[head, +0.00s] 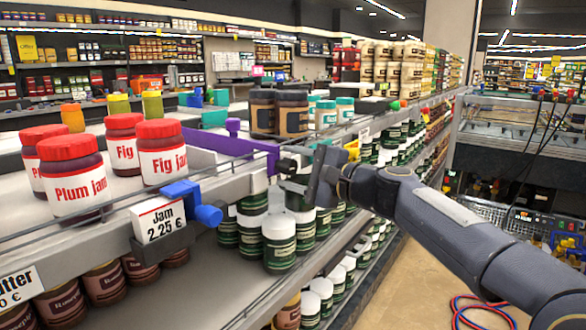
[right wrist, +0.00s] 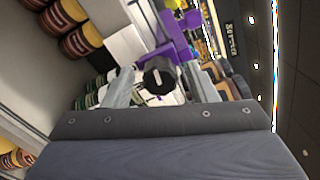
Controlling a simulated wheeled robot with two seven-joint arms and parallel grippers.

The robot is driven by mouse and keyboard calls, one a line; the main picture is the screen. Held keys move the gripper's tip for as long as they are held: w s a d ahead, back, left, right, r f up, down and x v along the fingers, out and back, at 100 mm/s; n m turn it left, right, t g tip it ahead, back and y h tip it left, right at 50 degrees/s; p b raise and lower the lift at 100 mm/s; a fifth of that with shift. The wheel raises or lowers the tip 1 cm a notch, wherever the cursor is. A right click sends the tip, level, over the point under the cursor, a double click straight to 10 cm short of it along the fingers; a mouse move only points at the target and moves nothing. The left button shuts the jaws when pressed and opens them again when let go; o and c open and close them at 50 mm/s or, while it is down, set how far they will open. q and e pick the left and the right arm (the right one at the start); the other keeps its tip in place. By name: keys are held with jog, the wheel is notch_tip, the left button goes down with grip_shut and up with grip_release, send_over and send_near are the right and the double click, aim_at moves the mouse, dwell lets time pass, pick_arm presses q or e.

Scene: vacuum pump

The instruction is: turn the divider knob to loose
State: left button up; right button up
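A purple divider (head: 235,146) runs across the shelf to its front rail, and it also shows in the right wrist view (right wrist: 178,48). In the right wrist view a round black knob (right wrist: 158,82) with a pale mark lies ahead, below the purple part. My right gripper (head: 292,172) is at the shelf's front edge by the divider's front end, hiding that end in the head view. Its two grey fingers stand apart on either side of the knob, with visible gaps; contact cannot be seen. My left gripper is out of view.
A blue divider knob (head: 208,215) sticks out beside the jam price sign (head: 158,221). Red-lidded jam jars (head: 162,155) stand on the upper shelf at left. White-lidded jars (head: 279,243) stand below my gripper. The aisle floor (head: 400,280) is clear apart from cables (head: 480,312).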

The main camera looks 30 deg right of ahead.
jog(key=shift+s, duration=0.1)
jog(key=v, duration=0.7)
jog(key=shift+s+d+p, duration=0.15)
jog(key=shift+s+p, duration=0.15)
jog(key=shift+p, duration=0.15)
jog(key=s+a+f+n+g, duration=0.8)
jog(key=a+f, duration=0.4)
jog(key=f, duration=0.3)
jog(key=s+a+f+n+g+h, duration=0.3)
jog(key=s+f+n, duration=0.4)
jog(key=s+f, duration=0.6)
notch_tip(320, 180, up, 30)
jog(key=n+p, duration=0.1)
jog(key=p, duration=3)
jog(key=shift+w, duration=0.2)
